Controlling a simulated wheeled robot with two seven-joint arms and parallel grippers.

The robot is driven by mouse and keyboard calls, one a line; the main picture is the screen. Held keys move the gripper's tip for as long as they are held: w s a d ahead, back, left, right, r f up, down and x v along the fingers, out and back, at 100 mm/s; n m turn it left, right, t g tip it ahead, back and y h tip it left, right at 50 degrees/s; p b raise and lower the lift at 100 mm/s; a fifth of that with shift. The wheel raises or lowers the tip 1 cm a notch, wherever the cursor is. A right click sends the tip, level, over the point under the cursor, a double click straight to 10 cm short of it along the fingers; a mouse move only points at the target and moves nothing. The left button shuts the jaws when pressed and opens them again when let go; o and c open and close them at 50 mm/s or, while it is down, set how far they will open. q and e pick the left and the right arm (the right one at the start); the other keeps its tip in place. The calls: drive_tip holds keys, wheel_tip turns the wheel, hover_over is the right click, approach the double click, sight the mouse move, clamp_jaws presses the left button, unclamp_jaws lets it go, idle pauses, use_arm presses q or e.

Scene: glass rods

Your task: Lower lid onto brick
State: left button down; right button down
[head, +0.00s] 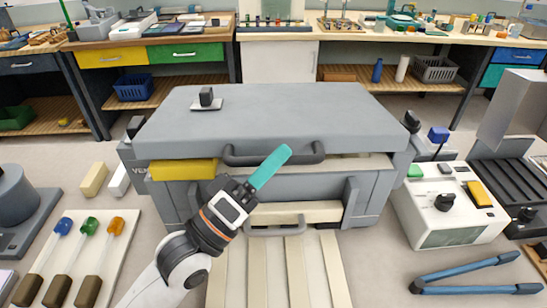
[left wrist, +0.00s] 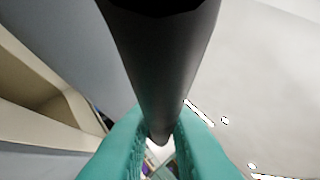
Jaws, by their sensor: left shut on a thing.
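The wide grey lid (head: 290,115) of the grey box-shaped kiln sits nearly level, with a narrow gap under its front edge. A yellow brick (head: 184,169) lies in that gap at the front left, on the cream rim. Its top is close under the lid; I cannot tell whether they touch. My left gripper (head: 284,153), with teal fingers, is at the dark bar handle (head: 233,160) on the lid's front. In the left wrist view the dark handle bar (left wrist: 160,75) runs between the teal fingers (left wrist: 160,150), which are shut on it. My right gripper is out of view.
A lower front handle (head: 275,231) and pale slats (head: 275,275) lie below the kiln. A white control box (head: 447,215) stands close on the right, with blue tongs (head: 478,276) before it. A board with coloured glass rods (head: 85,255) lies at the left.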

use_arm(q)
drive_tip(key=shift+f, duration=0.1)
drive_tip(key=c, duration=1.4)
unclamp_jaws()
drive_tip(key=shift+w, duration=0.2)
drive_tip(key=shift+s, duration=0.1)
drive_tip(key=b+v, duration=0.3)
drive_tip(key=v, duration=0.9)
